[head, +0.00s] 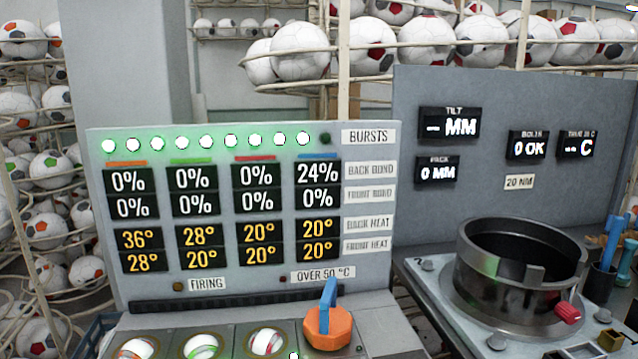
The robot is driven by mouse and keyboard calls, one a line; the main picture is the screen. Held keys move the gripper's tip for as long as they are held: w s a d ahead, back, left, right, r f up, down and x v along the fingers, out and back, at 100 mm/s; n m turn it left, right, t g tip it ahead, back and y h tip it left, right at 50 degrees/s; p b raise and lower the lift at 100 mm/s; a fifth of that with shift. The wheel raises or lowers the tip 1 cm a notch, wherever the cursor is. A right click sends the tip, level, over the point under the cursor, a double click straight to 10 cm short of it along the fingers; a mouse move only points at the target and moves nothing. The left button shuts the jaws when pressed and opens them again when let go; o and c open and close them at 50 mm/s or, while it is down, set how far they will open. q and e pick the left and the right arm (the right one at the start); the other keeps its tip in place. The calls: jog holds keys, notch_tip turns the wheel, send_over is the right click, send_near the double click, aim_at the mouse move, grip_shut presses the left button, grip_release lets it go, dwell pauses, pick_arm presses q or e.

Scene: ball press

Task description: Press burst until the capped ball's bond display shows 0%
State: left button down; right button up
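The display panel (240,215) has four columns under orange, green, red and blue strips. The blue-strip column's back bond display (318,173) reads 24% and its front bond display (318,197) reads 0%. All other bond displays read 0%. An orange cap (330,327) with an upright blue handle sits on the rightmost socket below the panel and hides what is under it. Three uncapped balls sit to its left: orange-marked (137,348), green-marked (201,347) and red-marked (266,342). I cannot make out a burst button. Neither gripper is in view.
In the BURSTS row (206,142) several lamps are lit and the rightmost is dark. The FIRING lamp (178,286) looks dim. A dark metal ring (520,275) with a red knob stands at right before a grey display board (590,210). Ball racks fill the back.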

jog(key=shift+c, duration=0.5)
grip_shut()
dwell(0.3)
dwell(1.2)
